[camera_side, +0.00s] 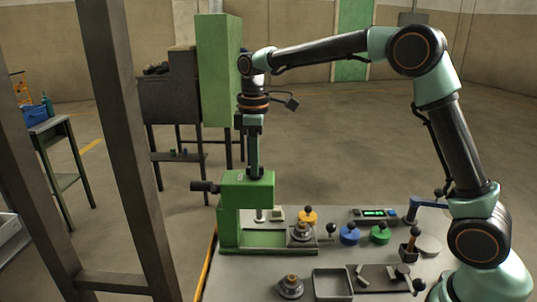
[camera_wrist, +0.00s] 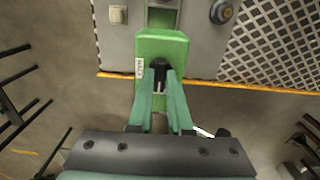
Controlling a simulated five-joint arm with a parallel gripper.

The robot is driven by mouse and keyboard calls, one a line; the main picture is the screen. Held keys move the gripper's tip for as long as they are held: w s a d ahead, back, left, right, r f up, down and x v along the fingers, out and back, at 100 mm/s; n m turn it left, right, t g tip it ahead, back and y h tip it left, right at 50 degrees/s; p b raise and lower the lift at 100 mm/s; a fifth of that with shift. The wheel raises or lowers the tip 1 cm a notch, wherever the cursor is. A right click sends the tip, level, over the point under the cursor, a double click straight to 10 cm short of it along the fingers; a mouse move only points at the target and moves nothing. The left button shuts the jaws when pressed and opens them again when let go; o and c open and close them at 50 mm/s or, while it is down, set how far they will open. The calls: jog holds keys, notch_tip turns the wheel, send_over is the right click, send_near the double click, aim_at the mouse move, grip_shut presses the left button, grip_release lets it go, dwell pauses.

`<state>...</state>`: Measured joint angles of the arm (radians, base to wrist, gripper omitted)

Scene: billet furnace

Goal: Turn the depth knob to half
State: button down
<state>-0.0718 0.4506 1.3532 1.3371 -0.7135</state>
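The green press (camera_side: 247,190) stands at the left end of the bench, with a small pale scale label (camera_wrist: 139,68) on its top in the wrist view. A dark knob (camera_wrist: 160,64), which looks like the depth knob, sits on the press top. My gripper (camera_side: 254,175) points straight down onto the press head. In the wrist view my gripper's two green fingers (camera_wrist: 160,76) stand on either side of the knob. I cannot tell whether they touch it. The gripper hides the knob in the side view, and its pointer setting cannot be read.
A black handle (camera_side: 205,187) sticks out from the press's left side. Yellow (camera_side: 308,217), blue (camera_side: 349,235) and green (camera_side: 380,234) black-topped pieces stand on the bench, near a lit display (camera_side: 374,213). A grey tray (camera_side: 333,271) lies at the front.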

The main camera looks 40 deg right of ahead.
jog(key=m, duration=0.4)
jog(key=shift+m, duration=0.4)
jog(key=m, duration=0.9)
jog(key=shift+r, duration=0.1)
jog(key=shift+m, duration=2)
jog(key=c, duration=0.8)
grip_release()
jog(key=shift+c, duration=0.2)
notch_tip(320, 180, up, 12)
